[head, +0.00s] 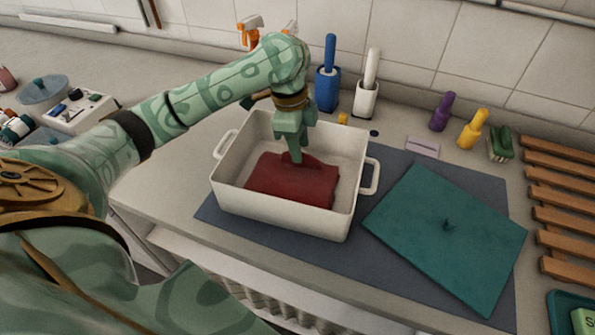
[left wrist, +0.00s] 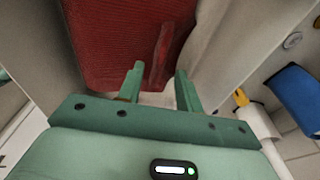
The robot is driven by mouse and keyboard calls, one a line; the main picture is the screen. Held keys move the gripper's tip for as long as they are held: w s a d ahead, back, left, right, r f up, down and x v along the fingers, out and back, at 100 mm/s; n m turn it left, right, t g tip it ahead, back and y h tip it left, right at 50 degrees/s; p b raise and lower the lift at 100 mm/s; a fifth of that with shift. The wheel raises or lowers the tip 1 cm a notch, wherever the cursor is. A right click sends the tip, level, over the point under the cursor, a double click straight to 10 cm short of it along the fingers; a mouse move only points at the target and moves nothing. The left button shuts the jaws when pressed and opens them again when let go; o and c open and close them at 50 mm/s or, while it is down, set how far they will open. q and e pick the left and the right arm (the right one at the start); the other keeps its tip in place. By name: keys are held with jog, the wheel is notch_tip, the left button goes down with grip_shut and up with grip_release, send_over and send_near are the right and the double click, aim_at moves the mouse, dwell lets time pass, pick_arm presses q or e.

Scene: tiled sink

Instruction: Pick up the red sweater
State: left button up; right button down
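The red sweater (head: 290,183) lies folded flat in a white rectangular basin (head: 268,213) with two handles. In the left wrist view the sweater (left wrist: 115,40) fills the top middle, with a raised fold running towards my fingers. My left gripper (head: 297,157) reaches down into the basin, at the sweater's back edge. In the left wrist view my left gripper (left wrist: 158,75) is open, its two fingers apart with the raised fold between or just beyond the tips. Whether the fingers touch the cloth I cannot tell. My right gripper is not in view.
The basin stands on a grey mat (head: 240,222), beside a teal lid or board (head: 450,240). Blue (head: 327,85) and white (head: 367,95) brush holders and spray bottles stand behind. Purple (head: 441,112) and yellow (head: 473,130) bottles and a wooden rack (head: 562,190) are at right.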

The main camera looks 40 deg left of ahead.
pick_arm(q)
jog(key=shift+s, duration=0.1)
jog(key=shift+f+p, duration=0.25)
jog(key=shift+p, duration=0.4)
dwell(0.6)
grip_shut()
